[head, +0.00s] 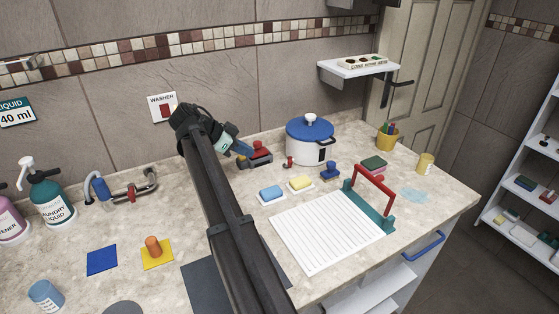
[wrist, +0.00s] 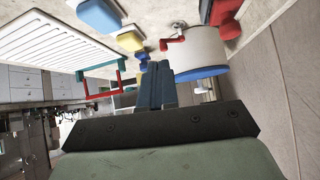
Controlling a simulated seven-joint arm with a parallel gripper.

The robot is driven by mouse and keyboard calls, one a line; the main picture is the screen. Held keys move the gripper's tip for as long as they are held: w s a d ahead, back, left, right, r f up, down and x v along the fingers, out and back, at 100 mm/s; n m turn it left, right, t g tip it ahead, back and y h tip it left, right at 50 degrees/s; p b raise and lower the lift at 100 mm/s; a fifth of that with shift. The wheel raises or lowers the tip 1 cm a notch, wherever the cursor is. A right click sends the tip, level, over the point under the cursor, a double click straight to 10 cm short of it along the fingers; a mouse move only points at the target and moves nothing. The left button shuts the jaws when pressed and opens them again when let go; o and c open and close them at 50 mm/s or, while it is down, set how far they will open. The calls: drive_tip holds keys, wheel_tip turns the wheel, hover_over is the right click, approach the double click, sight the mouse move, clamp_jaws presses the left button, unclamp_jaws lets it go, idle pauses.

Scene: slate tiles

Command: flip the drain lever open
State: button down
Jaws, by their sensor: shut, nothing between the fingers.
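A white pot (head: 310,151) with a blue lid stands on the counter, with a small red lever (head: 290,162) low on its left side. In the wrist view the red lever (wrist: 172,41) sits by a metal fitting on the pot's wall (wrist: 198,48). A metal pipe fitting (head: 140,190) with a red handle is at the left; I cannot tell which of the two is the drain lever. My gripper (head: 246,150) is shut and empty, left of the pot and apart from it. Its fingers (wrist: 155,72) show close together in the wrist view.
A red and dark device (head: 257,157) lies beside my gripper. Blue (head: 271,193) and yellow (head: 300,183) sponges, a blue stamp-like piece (head: 330,172) and a white ribbed drainboard (head: 325,233) with a red handle lie in front of the pot. A wall switch (head: 163,107) is behind.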

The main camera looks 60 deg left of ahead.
drive_tip(key=shift+n, duration=0.3)
drive_tip(key=shift+f, duration=0.1)
drive_tip(key=x, duration=1)
drive_tip(key=shift+w, duration=1.05)
drive_tip(key=shift+w+d+f, duration=0.1)
drive_tip(key=shift+w, duration=0.8)
drive_tip(key=shift+w+d+n+y, duration=0.1)
drive_tip(key=shift+d+n+y, duration=0.1)
drive_tip(key=shift+n+y, duration=0.15)
